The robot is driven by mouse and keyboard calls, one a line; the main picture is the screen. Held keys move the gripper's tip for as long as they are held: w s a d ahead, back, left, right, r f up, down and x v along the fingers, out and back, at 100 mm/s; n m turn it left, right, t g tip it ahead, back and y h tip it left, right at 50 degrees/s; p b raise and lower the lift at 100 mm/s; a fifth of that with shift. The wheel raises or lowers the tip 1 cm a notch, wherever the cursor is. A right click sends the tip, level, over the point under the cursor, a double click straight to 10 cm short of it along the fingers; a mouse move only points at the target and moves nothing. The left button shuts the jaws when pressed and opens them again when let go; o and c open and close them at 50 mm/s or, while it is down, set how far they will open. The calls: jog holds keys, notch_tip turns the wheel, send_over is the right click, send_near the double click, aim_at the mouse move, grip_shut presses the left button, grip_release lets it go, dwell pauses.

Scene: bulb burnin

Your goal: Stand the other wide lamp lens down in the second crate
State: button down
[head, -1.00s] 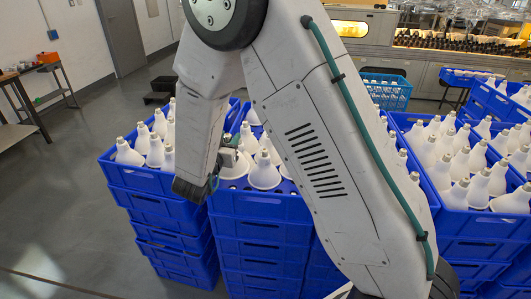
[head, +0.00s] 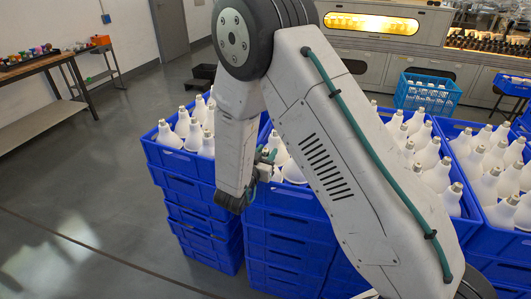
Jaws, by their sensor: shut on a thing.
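My gripper (head: 267,163) is seen from the side, at the left part of the second crate (head: 290,200), near its front. It is shut on a white lamp, mostly hidden behind the gripper and the arm, so its tilt and any contact with the crate cannot be told. Right beside the gripper, a wide white lamp (head: 293,172) stands in that crate, partly covered by my arm. Another white lamp (head: 281,153) shows just behind the gripper. My forearm hides the rest of this crate's inside.
A blue crate (head: 178,180) of neck-up lamps tops the left stack, close beside my wrist. More full crates (head: 470,228) stand at right. A blue basket (head: 427,93) and a lit machine (head: 375,22) are behind. The floor at left is clear.

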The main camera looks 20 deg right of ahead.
jog(key=c, duration=0.9)
grip_release()
jog(key=shift+r, duration=0.1)
jog(key=v, duration=1.2)
jog(key=w+a+r+n+y, duration=0.1)
jog(key=w+r+y, duration=0.5)
jog(key=y, duration=0.2)
jog(key=s+a+r+n+g+y, duration=0.1)
jog(key=s+r+n+g+y, duration=0.25)
jog(key=s+r+y, duration=0.45)
jog(key=s+d+r+n+g+h, duration=0.1)
jog(key=s+d, duration=0.3)
jog(key=s, duration=0.5)
jog(key=s+d+r+n+g+h, duration=0.1)
jog(key=s+d+r+n+g, duration=0.1)
jog(key=s, duration=0.7)
jog(key=s+d+r+n+g+h, duration=0.1)
jog(key=s+d+r+g, duration=0.2)
jog(key=s+d+g, duration=0.2)
jog(key=shift+s+d+r, duration=0.1)
jog(key=shift+s+d, duration=0.35)
jog(key=shift+s, duration=0.35)
jog(key=shift+s+d+r, duration=0.15)
jog(key=shift+s+d, duration=0.25)
jog(key=shift+s, duration=0.35)
jog(key=shift+s+d+r, duration=0.1)
jog(key=shift+s+d, duration=0.35)
jog(key=shift+s, duration=0.35)
